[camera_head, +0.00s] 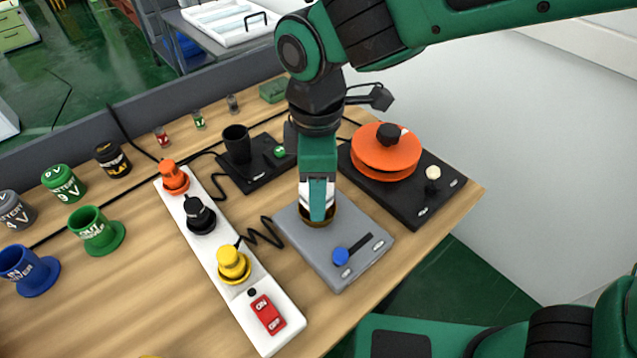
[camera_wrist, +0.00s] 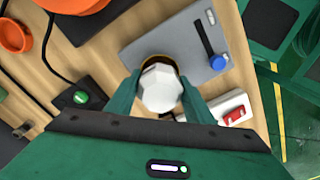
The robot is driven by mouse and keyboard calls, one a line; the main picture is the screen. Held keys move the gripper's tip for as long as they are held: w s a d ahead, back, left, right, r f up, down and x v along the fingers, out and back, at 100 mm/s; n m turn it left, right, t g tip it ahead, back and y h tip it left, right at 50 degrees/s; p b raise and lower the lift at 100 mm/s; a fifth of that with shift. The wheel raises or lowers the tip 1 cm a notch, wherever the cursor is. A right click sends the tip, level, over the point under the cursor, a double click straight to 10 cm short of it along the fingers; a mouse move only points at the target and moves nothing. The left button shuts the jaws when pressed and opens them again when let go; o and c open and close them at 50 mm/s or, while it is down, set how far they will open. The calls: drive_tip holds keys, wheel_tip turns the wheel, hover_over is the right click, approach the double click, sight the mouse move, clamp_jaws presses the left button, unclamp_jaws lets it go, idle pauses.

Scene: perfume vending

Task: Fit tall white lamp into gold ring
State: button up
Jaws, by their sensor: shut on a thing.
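My gripper (camera_head: 318,205) points down over the grey plate with the blue knob (camera_head: 338,262) in the head view. It is shut on the white lamp (camera_wrist: 161,87), whose faceted top shows between the fingers in the wrist view. In the head view only a little white of the lamp (camera_head: 306,190) shows beside the fingers. The gold ring (camera_head: 331,217) sits on the grey plate, directly under the fingertips, and its rim (camera_wrist: 158,58) shows behind the lamp in the wrist view. The lamp's lower end is hidden, so I cannot tell how deep it sits in the ring.
A white strip (camera_head: 265,343) with orange, black and yellow plugs and a red switch lies left of the plate. A black base with an orange disc (camera_head: 387,155) stands behind right. A black cup (camera_head: 237,144) stands behind left. Several coloured holders stand far left.

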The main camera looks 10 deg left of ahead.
drive_tip(key=o, duration=1.2)
